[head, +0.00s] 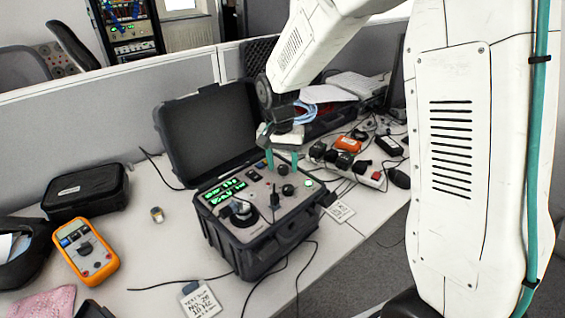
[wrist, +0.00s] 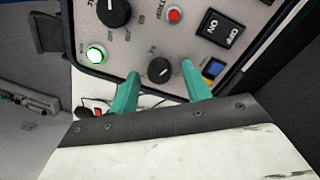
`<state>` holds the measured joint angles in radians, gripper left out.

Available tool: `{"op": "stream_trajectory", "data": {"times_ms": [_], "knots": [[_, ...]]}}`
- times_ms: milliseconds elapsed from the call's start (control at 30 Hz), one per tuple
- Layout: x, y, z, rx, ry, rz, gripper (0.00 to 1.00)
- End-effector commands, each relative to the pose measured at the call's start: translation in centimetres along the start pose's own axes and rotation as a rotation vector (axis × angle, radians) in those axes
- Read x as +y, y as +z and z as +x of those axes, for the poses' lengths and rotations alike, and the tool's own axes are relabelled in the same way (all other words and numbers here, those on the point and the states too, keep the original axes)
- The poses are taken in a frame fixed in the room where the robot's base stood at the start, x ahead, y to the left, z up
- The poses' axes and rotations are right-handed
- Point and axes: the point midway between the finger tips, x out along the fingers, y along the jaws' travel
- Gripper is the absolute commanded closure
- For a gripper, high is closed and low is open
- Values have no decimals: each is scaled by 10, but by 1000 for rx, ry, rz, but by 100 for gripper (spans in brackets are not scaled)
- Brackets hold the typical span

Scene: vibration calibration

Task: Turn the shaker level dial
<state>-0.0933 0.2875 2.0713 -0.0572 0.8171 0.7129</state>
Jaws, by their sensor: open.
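The shaker unit (head: 262,228) is an open black case with a grey control panel, standing on the desk. Its panel carries several dials; the small labels are not clear enough to tell which is the level dial. A small black knob (wrist: 160,70) lies between the two teal fingertips of my gripper (wrist: 160,74) in the wrist view, with gaps on both sides. In the head view my gripper (head: 282,164) is open, pointing down at the panel's far edge. A larger black knob (wrist: 113,12) is beside a lit green button (wrist: 96,54). A large silver-topped dial (head: 243,211) sits near the panel's front.
A red button (wrist: 174,15) and an on/off switch (wrist: 221,28) are near the small knob. The raised lid (head: 208,130) stands behind the case. An orange multimeter (head: 87,250) lies left. Cables and a power strip (head: 350,170) crowd the right.

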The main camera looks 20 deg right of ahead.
Motion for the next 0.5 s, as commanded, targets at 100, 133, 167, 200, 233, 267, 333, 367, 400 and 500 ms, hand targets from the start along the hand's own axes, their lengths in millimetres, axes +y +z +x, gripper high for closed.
{"op": "stream_trajectory", "data": {"times_ms": [100, 133, 167, 200, 233, 267, 333, 367, 400, 500], "knots": [[0, 0, 3, 1, -1, 0, 52], [0, 0, 3, 1, -1, 0, 52], [0, 0, 3, 1, -1, 0, 52], [0, 0, 3, 1, -1, 0, 52], [0, 0, 2, 1, -1, 0, 52], [0, 0, 2, 1, -1, 0, 52], [0, 0, 2, 1, -1, 0, 66], [0, 0, 2, 1, -1, 0, 74], [0, 0, 2, 1, -1, 0, 85], [0, 0, 2, 0, -1, 0, 97]]}}
